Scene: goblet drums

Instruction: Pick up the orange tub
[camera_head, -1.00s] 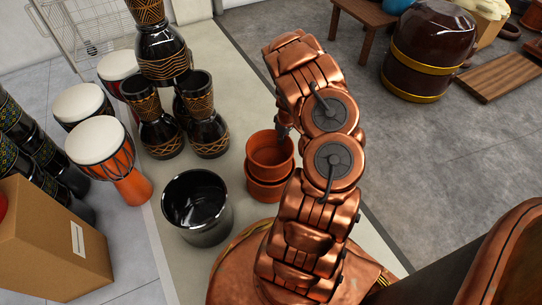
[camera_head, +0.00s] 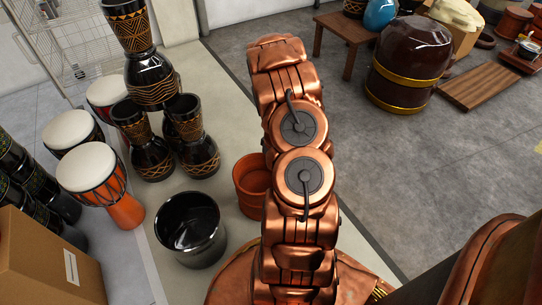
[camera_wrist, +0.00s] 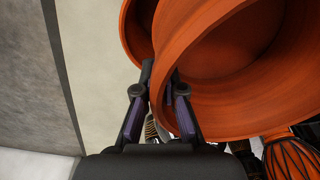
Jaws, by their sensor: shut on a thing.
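My gripper (camera_wrist: 161,82) is shut on the wall of a large orange tub (camera_wrist: 235,105) in the wrist view, with one finger on each side near the rim. The tub is tilted and its hollow inside shows. A second orange tub (camera_wrist: 138,28) shows behind it at the upper left of that view. In the head view one orange tub (camera_head: 249,187) stands on the pale floor strip, partly covered by my arm. My gripper and the held tub are hidden behind my arm there, or nearly so.
A glossy black pot (camera_head: 191,235) stands left of the floor tub. Patterned black drums (camera_head: 150,85) are stacked behind it, and white-topped drums (camera_head: 92,175) stand farther left. A cardboard box (camera_head: 45,260) is at lower left. Grey floor (camera_head: 400,160) to the right is mostly clear.

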